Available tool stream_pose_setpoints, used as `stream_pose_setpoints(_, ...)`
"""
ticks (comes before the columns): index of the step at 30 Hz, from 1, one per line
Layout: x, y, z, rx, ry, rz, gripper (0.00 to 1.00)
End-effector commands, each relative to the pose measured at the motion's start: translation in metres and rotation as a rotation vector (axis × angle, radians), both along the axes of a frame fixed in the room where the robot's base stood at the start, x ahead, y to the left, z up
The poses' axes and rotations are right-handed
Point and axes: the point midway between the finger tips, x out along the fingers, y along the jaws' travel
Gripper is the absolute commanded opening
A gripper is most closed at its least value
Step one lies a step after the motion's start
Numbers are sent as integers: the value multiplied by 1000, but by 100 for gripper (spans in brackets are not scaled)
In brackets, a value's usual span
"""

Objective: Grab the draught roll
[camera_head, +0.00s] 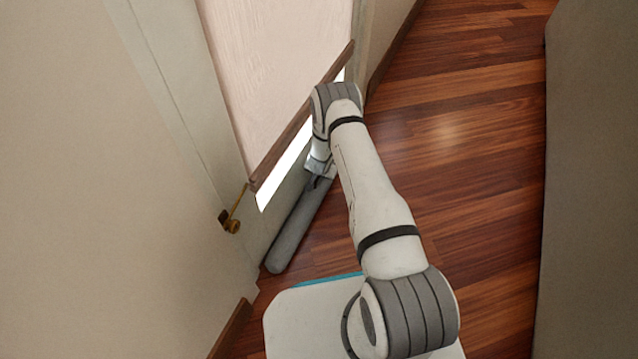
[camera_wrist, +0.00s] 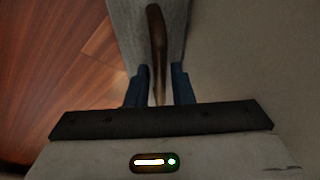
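The draught roll (camera_head: 294,232) is a long grey roll lying on the floor along the foot of the door. In the wrist view its grey fabric (camera_wrist: 182,28) fills the top middle, with a thin brown strap or handle (camera_wrist: 156,38) running along it. My gripper (camera_head: 317,182) is down at the roll, its fingers partly hidden by the arm in the head view. In the wrist view the two blue-grey fingers (camera_wrist: 159,73) stand apart, with the brown strip between them and gaps on both sides. Contact with the roll cannot be told.
A pale door panel (camera_head: 275,75) with a brown bottom edge stands behind the roll, with a bright gap under it. A brass door stop (camera_head: 232,222) is on the left. The wooden floor (camera_head: 460,150) is clear to the right, up to a grey-brown surface (camera_head: 590,200).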

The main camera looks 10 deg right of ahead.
Motion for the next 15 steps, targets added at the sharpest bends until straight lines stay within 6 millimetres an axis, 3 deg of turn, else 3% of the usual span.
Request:
stream_pose_setpoints(7, 0, 0, 0, 0, 0, -1, 0)
stream_pose_setpoints(15, 0, -1, 0, 0, 0, 0, 0)
